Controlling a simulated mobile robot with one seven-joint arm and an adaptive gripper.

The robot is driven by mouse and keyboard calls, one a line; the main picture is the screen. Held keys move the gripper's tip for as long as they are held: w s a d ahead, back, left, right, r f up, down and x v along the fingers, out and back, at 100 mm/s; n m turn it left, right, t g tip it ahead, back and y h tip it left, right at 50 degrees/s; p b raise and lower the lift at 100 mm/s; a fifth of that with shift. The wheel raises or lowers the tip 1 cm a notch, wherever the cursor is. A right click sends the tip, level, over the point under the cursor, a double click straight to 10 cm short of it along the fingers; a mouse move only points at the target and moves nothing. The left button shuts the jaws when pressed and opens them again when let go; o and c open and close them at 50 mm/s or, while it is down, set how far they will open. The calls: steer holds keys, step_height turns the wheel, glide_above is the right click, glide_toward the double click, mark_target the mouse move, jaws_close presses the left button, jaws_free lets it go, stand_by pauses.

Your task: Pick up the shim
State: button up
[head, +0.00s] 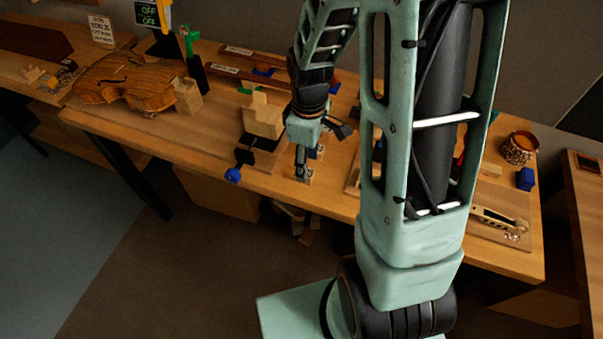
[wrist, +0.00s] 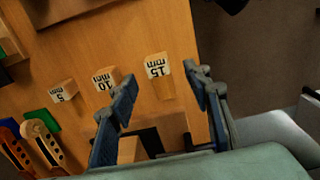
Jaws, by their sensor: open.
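Three wooden shim blocks stand in a row on the bench in the wrist view, marked 5 mm (wrist: 63,91), 10 mm (wrist: 103,79) and 15 mm (wrist: 157,68). The task does not say which is the shim. My gripper (wrist: 161,76) is open, with its blue-grey fingers apart and nothing held. The 15 mm block appears in the gap between the fingertips; I cannot tell how far beyond them it is. The left finger partly covers the 10 mm block. In the head view my gripper (head: 302,174) is low over the bench near its front edge, and the blocks there are mostly hidden.
The bench (head: 225,145) front edge runs close by. A wooden block on a dark clamp (head: 262,117) stands left of my gripper. A violin body (head: 130,82) lies farther left. A copper-coloured pot (head: 518,148) and a blue block (head: 525,179) are at the right.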

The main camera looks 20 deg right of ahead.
steer(key=shift+w+f, duration=0.15)
steer(key=shift+f, duration=1.1)
steer(key=shift+w+f, duration=0.15)
steer(key=shift+f, duration=1.05)
steer(key=shift+c, duration=0.4)
steer(key=c, duration=1)
